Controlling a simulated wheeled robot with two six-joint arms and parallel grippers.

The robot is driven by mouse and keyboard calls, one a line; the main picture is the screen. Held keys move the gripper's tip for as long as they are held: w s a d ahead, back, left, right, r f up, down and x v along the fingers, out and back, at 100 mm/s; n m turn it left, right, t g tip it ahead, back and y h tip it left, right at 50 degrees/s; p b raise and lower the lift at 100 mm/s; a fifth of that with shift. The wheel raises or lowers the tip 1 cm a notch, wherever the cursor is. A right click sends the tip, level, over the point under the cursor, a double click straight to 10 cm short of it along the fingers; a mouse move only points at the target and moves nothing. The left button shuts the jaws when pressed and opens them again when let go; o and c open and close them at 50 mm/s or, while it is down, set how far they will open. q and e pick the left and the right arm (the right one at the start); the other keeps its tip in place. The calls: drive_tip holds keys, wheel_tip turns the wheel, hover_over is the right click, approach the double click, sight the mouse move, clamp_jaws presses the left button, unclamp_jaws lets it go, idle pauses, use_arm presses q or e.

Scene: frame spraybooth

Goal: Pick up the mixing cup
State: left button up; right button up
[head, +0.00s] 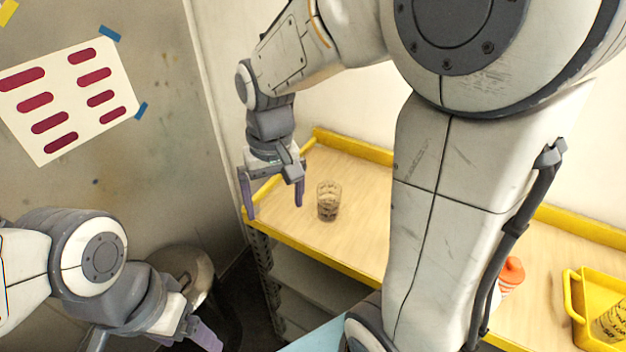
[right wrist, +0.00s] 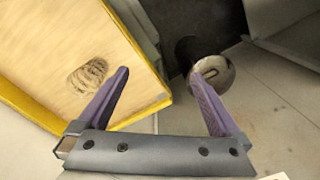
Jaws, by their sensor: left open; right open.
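A clear cup with dark markings (head: 328,201) stands upright near the left end of the wooden shelf top; it also shows in the right wrist view (right wrist: 87,75), left of the fingers. My right gripper (head: 273,195) is open and empty, pointing down, to the left of this cup and apart from it. In the right wrist view its purple fingers (right wrist: 165,95) are spread with nothing between them. My left gripper (head: 190,338) is low at the bottom left, open, far from the cup and partly cut off. A similar marked cup (head: 611,322) shows partly at the right edge.
The shelf top has a raised yellow rim (head: 350,144). A yellow tray (head: 577,305) at the right holds the second cup. An orange-capped bottle (head: 511,272) is partly hidden by my arm. A metal bin (head: 178,262) stands on the floor at the left.

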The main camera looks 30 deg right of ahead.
drive_tip(key=w+d+r+m+p, duration=0.1)
drive_tip(key=w+d+m, duration=0.15)
drive_tip(key=d, duration=0.45)
drive_tip(key=w+d+r+m, duration=0.1)
drive_tip(key=w+d+m, duration=0.15)
drive_tip(key=d, duration=0.45)
approach(329, 190)
drive_tip(key=s+a+f, duration=0.2)
drive_tip(key=shift+m, duration=0.4)
wheel_tip(329, 190, down, 5)
drive_tip(key=p, duration=0.2)
drive_tip(key=shift+d+f+p, duration=0.15)
drive_tip(key=shift+d+p, duration=0.05)
drive_tip(key=shift+p, duration=0.15)
drive_tip(key=shift+f, duration=0.25)
drive_tip(key=shift+w, duration=0.1)
drive_tip(key=c, duration=1.3)
drive_tip(key=shift+c, duration=0.2)
drive_tip(key=shift+r, duration=0.15)
